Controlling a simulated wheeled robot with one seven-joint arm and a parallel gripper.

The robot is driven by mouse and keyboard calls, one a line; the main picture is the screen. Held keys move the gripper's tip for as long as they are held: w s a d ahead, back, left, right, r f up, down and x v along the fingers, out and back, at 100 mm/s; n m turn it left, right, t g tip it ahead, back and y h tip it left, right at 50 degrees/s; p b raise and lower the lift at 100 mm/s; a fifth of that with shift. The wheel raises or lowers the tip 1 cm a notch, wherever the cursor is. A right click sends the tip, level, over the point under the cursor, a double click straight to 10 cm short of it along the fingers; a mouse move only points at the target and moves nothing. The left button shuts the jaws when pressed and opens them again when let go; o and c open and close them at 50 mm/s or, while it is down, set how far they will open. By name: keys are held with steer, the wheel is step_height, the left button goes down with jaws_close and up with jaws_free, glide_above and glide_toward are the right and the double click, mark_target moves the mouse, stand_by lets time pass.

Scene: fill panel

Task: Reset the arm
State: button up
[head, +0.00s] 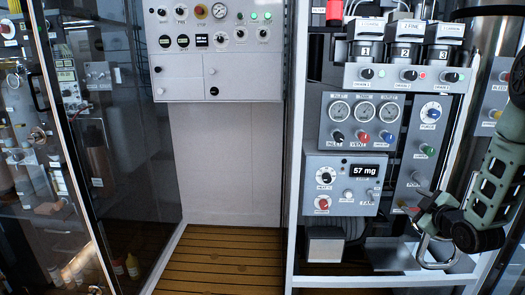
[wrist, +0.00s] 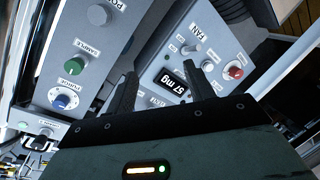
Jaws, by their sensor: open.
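My arm comes in from the right edge of the head view, with its jointed grey-green links in front of the right side of the panel. My gripper (head: 420,208) is at its lower end, beside the lower control box (head: 343,210) with the "57 mg" display (head: 364,170). In the wrist view my gripper (wrist: 163,92) is open, its two dark fingers apart with nothing between them. The display (wrist: 174,83) shows beyond the fingers, along with a red knob (wrist: 235,72) and a blue knob (wrist: 62,101). Whether a finger touches the panel I cannot tell.
Three gauges (head: 365,110) and three numbered canisters (head: 405,50) sit above the control box. A metal loop handle (head: 436,258) is close below my gripper. A white control cabinet (head: 215,45) stands in the middle, with open slatted floor (head: 215,262) in front. Glass doors are at left.

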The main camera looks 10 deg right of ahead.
steer(key=w+a+r+g+y, duration=0.1)
steer(key=w+a+g+y, duration=0.1)
steer(key=a, duration=1)
steer(key=s+a+r+m+g+y, duration=0.1)
steer(key=s+a+g, duration=0.4)
steer(key=a, duration=0.6)
steer(key=s+a+r+g+y, duration=0.1)
steer(key=s+a+g, duration=0.1)
steer(key=s+a, duration=0.75)
steer(key=s+a+r+g, duration=0.1)
steer(key=s+a+g, duration=0.15)
steer(key=s, duration=0.45)
steer(key=s+a+r+g+h, duration=0.1)
steer(key=s+a+g, duration=0.1)
steer(key=s+a, duration=0.3)
steer(key=s+a+r+g, duration=0.1)
steer(key=s+a+g, duration=0.1)
steer(key=s, duration=0.6)
step_height(320, 180, up, 15)
steer(key=p, duration=1.5)
steer(key=shift+w+r, duration=0.2)
steer(key=shift+w, duration=0.05)
